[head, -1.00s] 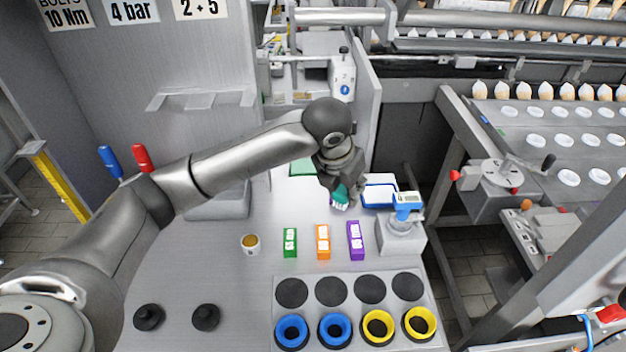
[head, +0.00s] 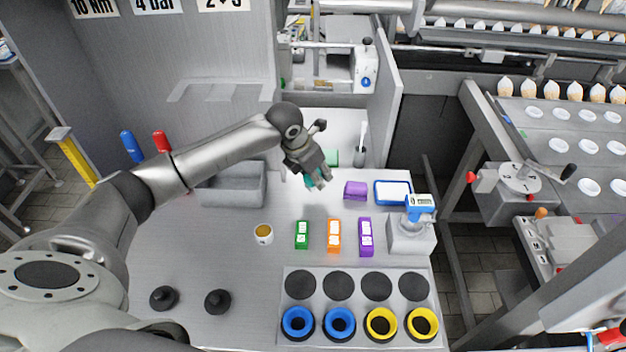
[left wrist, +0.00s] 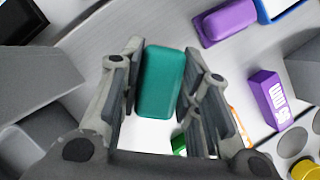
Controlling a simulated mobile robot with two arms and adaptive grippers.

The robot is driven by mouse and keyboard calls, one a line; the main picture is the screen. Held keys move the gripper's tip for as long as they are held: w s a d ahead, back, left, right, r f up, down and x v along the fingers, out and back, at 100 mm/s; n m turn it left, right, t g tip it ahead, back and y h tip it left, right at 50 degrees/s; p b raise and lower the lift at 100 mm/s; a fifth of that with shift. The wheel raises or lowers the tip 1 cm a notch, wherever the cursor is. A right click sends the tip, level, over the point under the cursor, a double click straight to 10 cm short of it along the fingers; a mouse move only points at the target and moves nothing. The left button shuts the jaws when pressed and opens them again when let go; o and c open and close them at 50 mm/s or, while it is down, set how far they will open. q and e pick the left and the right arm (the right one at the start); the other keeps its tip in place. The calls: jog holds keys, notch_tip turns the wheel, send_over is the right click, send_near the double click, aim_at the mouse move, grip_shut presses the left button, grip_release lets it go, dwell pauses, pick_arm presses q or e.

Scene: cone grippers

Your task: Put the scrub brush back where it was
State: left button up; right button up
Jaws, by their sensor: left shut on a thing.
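My left gripper (head: 313,178) is shut on the teal scrub brush (head: 310,183), which is mostly hidden by the fingers in the head view. In the left wrist view the brush's smooth teal back (left wrist: 160,82) sits between the two fingers. Gripper and brush are above the back of the grey bench, right of the grey bin and left of a purple block (head: 355,190). The brush appears to be off the bench. A green flat thing (head: 331,158) lies behind the gripper, partly hidden. My right gripper is not in view.
A grey bin (head: 232,191) stands to the left. A blue-rimmed tray (head: 393,192) and a blue-topped device (head: 410,232) are to the right. Green (head: 301,236), orange (head: 334,237) and purple (head: 366,238) labelled blocks and a small cup (head: 263,233) stand in front.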

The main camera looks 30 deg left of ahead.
pick_arm(q)
jog(key=shift+a+f, duration=0.2)
jog(key=shift+a, duration=0.05)
jog(key=f, duration=0.1)
jog(key=f+p, duration=0.1)
jog(key=f, duration=0.1)
jog(key=shift+a+p, duration=0.25)
jog(key=shift+p, duration=0.15)
jog(key=shift+f, duration=0.35)
jog(key=o, duration=1)
jog(key=shift+f, duration=0.1)
